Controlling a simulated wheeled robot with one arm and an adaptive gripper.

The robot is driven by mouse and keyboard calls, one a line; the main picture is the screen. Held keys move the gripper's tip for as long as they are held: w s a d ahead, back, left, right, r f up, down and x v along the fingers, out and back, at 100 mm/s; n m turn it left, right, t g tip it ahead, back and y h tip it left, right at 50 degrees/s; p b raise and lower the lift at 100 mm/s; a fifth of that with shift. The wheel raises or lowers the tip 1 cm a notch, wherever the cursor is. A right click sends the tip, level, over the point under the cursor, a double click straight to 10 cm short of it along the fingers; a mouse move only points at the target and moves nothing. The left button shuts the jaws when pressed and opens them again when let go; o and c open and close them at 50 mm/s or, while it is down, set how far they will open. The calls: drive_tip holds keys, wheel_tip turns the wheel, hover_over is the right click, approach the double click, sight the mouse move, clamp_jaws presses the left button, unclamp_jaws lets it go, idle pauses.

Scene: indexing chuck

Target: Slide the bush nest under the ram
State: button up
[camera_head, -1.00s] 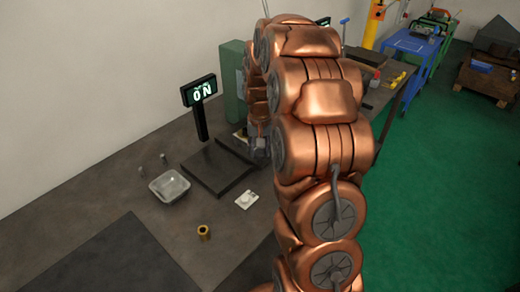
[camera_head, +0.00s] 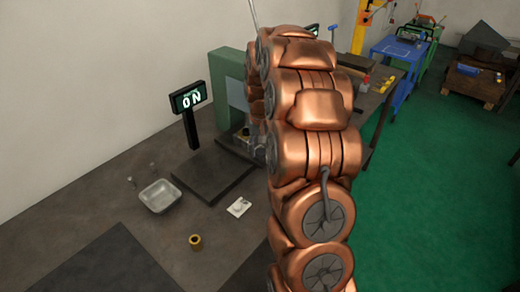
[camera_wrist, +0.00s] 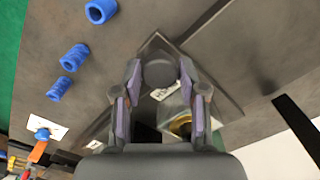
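The green press (camera_head: 228,68) stands at the back of the table, mostly behind my copper arm. My gripper (camera_head: 256,150) is low in front of it; it also shows in the wrist view (camera_wrist: 160,78). Its two purple-padded fingers are apart, with a dark grey rounded piece (camera_wrist: 159,68) between the tips; contact is unclear. A pale block (camera_wrist: 206,122) with a brass ring (camera_wrist: 181,126) in it, apparently the bush nest, lies beside the right finger. The ram is not clearly visible. A loose brass bush (camera_head: 196,242) stands on the table.
A dark raised plate (camera_head: 212,172) lies before the press, with an "ON" display (camera_head: 188,97) behind it. Several blue rings (camera_wrist: 75,57) show in the wrist view. The table's front left is clear.

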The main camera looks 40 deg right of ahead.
drive_tip(key=o, duration=0.3)
drive_tip(key=shift+o, duration=0.2)
wheel_tip(320, 180, up, 12)
idle(0.6)
